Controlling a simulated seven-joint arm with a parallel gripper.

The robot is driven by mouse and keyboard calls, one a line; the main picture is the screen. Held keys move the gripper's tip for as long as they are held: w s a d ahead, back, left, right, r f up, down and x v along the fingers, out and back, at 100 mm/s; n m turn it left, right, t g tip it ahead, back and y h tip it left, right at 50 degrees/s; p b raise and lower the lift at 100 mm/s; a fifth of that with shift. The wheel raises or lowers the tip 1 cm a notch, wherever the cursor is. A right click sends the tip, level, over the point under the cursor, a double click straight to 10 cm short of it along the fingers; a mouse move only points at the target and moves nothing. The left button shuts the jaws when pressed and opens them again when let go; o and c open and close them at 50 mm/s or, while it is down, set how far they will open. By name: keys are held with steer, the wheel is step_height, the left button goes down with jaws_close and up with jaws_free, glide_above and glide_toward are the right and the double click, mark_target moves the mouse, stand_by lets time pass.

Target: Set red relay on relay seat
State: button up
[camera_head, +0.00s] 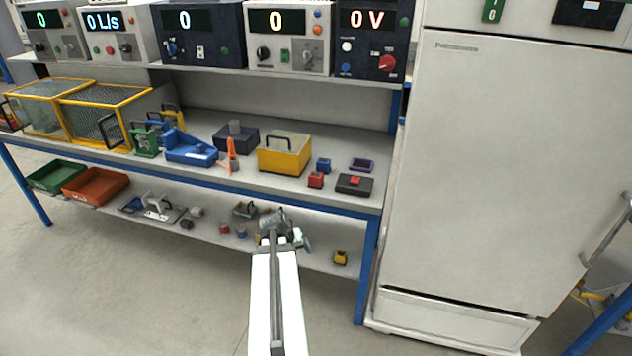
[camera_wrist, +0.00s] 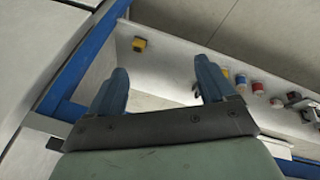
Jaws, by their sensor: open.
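A small red block (camera_head: 316,179), which looks like the red relay, stands on the upper bench shelf, right of the yellow box. A purple-rimmed dark square (camera_head: 361,165) lies to its right and may be the relay seat; I cannot tell for sure. My gripper (camera_head: 298,238) is in front of the bench, lower in the picture than the red block and apart from it. In the wrist view my gripper (camera_wrist: 163,72) has its two blue fingers spread with nothing between them. The red block on the upper shelf is not clearly seen there.
A blue block (camera_head: 323,165) and a dark box with a red part (camera_head: 354,185) are close to the red block. A yellow box (camera_head: 284,155) stands left. The lower shelf (camera_head: 315,257) holds several small parts. A tall white cabinet (camera_head: 490,170) bounds the right.

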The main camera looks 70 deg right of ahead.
steer(key=s+d+r+h, duration=0.2)
steer(key=d+r, duration=0.3)
steer(key=m+t+h, duration=0.1)
steer(key=m+h, duration=0.4)
steer(key=h, duration=0.2)
glide_toward(314, 178)
steer(key=x, duration=1.2)
steer(key=shift+d, duration=0.1)
steer(key=shift+c, duration=0.4)
steer(key=c, duration=1.1)
steer(key=shift+r, duration=4.95)
steer(key=shift+s+t, duration=0.1)
steer(key=shift+t, duration=0.3)
